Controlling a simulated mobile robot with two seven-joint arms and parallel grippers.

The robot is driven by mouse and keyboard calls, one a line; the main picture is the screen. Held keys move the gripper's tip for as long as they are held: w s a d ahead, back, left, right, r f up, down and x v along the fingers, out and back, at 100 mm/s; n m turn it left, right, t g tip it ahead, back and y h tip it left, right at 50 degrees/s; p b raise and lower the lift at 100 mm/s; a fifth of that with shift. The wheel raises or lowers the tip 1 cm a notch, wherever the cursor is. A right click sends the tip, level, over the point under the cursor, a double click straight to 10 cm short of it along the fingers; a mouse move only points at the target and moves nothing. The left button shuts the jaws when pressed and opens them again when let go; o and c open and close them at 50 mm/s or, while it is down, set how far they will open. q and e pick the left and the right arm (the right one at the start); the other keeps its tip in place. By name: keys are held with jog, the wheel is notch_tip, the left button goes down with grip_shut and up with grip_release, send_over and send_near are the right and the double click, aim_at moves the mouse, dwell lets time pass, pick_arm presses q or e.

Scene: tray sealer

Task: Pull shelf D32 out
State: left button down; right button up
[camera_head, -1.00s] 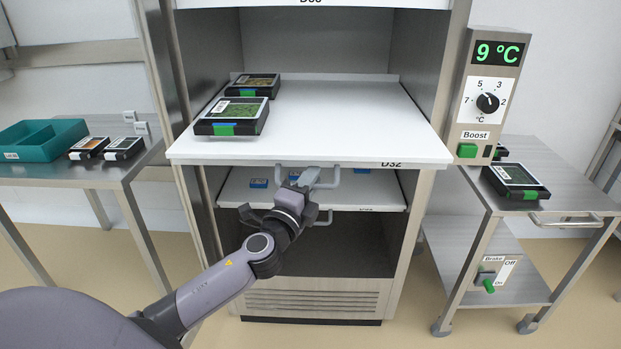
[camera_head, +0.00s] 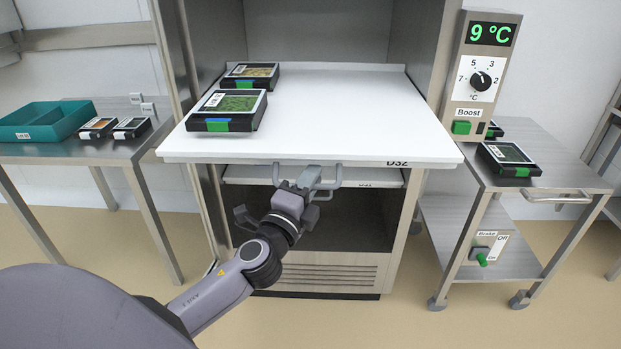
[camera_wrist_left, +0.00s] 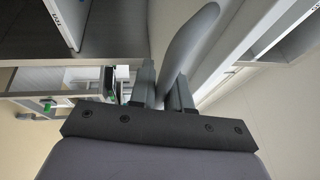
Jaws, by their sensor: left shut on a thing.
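Shelf D32 (camera_head: 330,115) is a white slab standing out of the cabinet front, with its label at the right of the front edge. Its grey handle (camera_head: 336,180) hangs under the front edge. My left gripper (camera_head: 308,178) is shut on this handle from below; in the left wrist view the handle (camera_wrist_left: 187,45) passes between the fingers (camera_wrist_left: 163,90). Two black trays with green and yellowish contents, a front one (camera_head: 228,110) and a rear one (camera_head: 250,76), sit on the shelf's left side. My right gripper is not in view.
A lower shelf (camera_head: 380,178) lies inside the cabinet under D32. A control post (camera_head: 482,75) reading 9 °C stands at the right, beside a trolley (camera_head: 560,183) with black trays. A left table (camera_head: 70,153) holds a teal bin (camera_head: 45,120). The floor in front is free.

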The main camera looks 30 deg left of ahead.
pick_arm(q)
jog(key=c, duration=1.2)
grip_release()
jog(key=shift+o, duration=0.2)
jog(key=b+v, duration=0.1)
jog(key=v, duration=0.6)
